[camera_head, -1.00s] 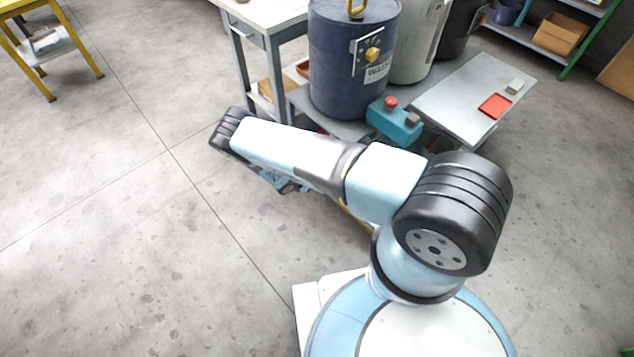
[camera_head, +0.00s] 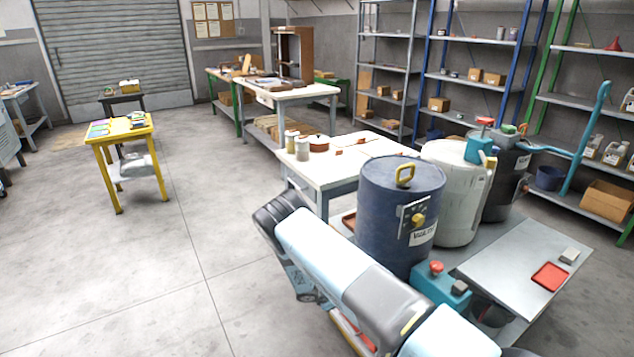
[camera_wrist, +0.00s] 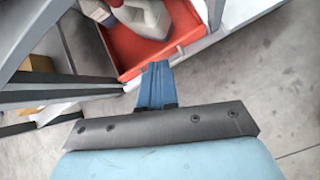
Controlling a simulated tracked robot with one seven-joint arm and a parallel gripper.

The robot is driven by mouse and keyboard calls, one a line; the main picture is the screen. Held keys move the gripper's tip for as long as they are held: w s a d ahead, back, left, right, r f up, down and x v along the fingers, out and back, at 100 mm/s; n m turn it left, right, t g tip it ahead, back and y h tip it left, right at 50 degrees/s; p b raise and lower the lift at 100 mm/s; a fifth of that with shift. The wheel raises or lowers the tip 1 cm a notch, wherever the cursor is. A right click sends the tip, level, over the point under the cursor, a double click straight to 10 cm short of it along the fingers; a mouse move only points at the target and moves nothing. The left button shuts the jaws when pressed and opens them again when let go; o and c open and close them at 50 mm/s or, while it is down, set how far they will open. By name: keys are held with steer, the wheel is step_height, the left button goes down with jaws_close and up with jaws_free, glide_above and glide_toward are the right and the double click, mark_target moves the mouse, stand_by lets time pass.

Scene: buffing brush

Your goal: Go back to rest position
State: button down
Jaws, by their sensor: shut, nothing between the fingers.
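My gripper (camera_wrist: 155,84) shows in the wrist view as narrow blue fingers, closed together with nothing between them. They point toward a red tray (camera_wrist: 118,48) holding a grey-white object (camera_wrist: 150,16). I cannot tell how far the fingertips are from the tray. In the head view my arm stretches left across the lower middle, in front of the blue drum (camera_head: 398,210). My gripper there is mostly hidden under the arm, with only part of the blue mechanism showing. No buffing brush can be made out.
A light drum (camera_head: 450,200) and a teal control box (camera_head: 440,288) stand beside the blue drum on a grey bench. A white-topped table (camera_head: 345,172) is behind. A yellow table (camera_head: 118,135) stands left. Open concrete floor lies at the left and front left.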

steer(key=w+r+m, duration=0.3)
steer(key=r+m, duration=0.1)
steer(key=r, duration=1.2)
steer(key=s+d+r+m+g+y, duration=0.1)
steer(key=s+d+r+m+y, duration=0.25)
steer(key=r, duration=1.45)
steer(key=s+d+r+m, duration=0.3)
steer(key=d+r+m, duration=0.25)
steer(key=r, duration=1.15)
steer(key=s+d+r+m+y, duration=0.1)
steer(key=s+d+r+m, duration=0.15)
steer(key=s+r, duration=0.65)
steer(key=s+d+r+m+y, duration=0.1)
steer(key=s+d+r, duration=0.2)
steer(key=s+r, duration=0.55)
steer(key=s+r+m+t+y, duration=0.2)
steer(key=s+r+m, duration=0.1)
steer(key=s, duration=1.6)
steer(key=shift+r+t, duration=0.4)
